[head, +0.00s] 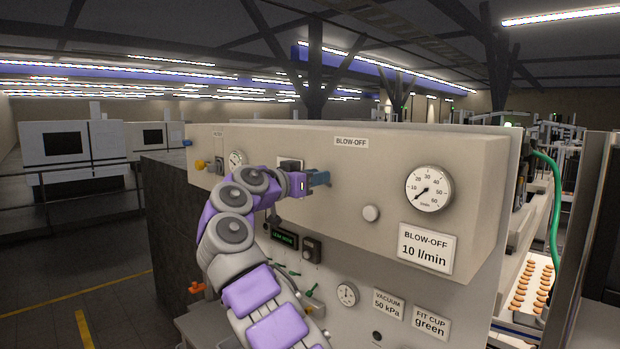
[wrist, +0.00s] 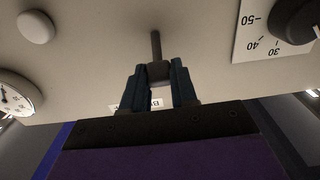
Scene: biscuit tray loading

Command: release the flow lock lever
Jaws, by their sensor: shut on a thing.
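My gripper (head: 320,179) reaches up to the beige blow-off panel (head: 400,150), left of its gauge. In the wrist view, the two dark fingers of my gripper (wrist: 160,78) are shut on a dark block at the end of a thin dark rod, which I take to be the flow lock lever (wrist: 156,46). The rod stands against the beige panel face. In the head view the lever is hidden behind my gripper. A round blow-off gauge (head: 429,189) shows its needle near the low end.
A pale round button (head: 371,214) sits between my gripper and the gauge. A "BLOW-OFF 10 l/min" label (head: 428,248) is below the gauge. In the wrist view a dark knob (wrist: 294,18) with a number scale is at the upper right. A biscuit tray (head: 517,318) is at far right.

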